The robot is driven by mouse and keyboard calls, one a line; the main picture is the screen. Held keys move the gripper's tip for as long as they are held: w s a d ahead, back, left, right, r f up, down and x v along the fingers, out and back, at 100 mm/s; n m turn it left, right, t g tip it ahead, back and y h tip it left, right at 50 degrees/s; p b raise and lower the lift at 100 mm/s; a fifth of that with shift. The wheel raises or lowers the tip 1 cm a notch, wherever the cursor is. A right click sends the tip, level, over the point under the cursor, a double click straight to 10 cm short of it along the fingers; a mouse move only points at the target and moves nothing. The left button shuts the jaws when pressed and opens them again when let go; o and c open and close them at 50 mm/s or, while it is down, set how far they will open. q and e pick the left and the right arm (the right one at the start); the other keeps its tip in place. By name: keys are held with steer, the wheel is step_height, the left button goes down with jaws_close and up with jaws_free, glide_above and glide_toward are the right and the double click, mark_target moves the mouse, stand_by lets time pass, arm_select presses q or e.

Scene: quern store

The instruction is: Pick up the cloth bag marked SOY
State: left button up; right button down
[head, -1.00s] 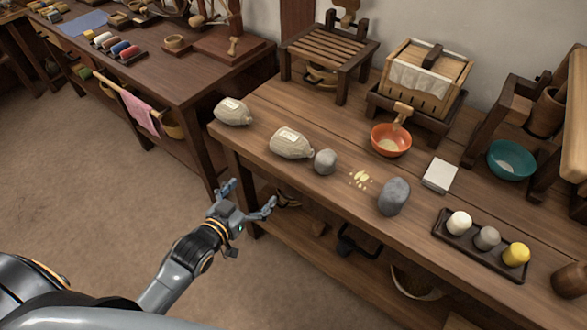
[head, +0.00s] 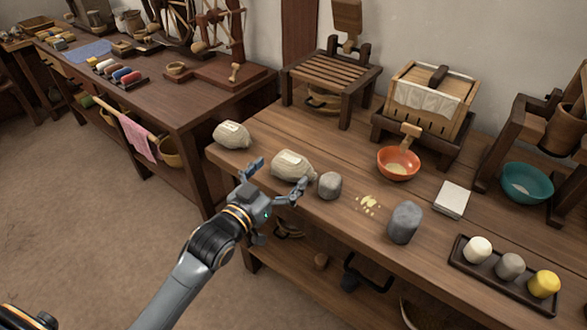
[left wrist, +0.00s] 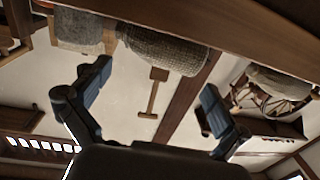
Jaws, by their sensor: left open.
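Two pale cloth bags with light labels lie near the bench's left end: one at the corner (head: 231,135) and one further right (head: 293,165). I cannot read either label, so I cannot tell which is marked SOY. My left gripper (head: 279,177) is open and empty at the bench's front edge, just in front of the right-hand bag. In the left wrist view, which looks upside down, the right-hand bag (left wrist: 162,48) shows beyond and between the open fingers (left wrist: 156,77), apart from them. The corner bag (left wrist: 285,80) is off to the right there. My right gripper is not in view.
A round grey stone (head: 330,186) sits close right of the right-hand bag. Yellow crumbs (head: 368,203), a taller grey stone (head: 404,222) and an orange bowl (head: 398,163) are further right. A slatted stand (head: 332,78) is behind. The bench's front edge lies close to my gripper.

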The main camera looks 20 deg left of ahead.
mark_target(293, 166)
arm_select(q)
steer(key=b+x, duration=0.1)
steer(key=x, duration=0.4)
steer(key=shift+w+d+f, duration=0.1)
steer(key=shift+d, duration=0.05)
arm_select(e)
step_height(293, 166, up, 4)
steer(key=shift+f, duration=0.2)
arm_select(q)
steer(key=c, duration=1.5)
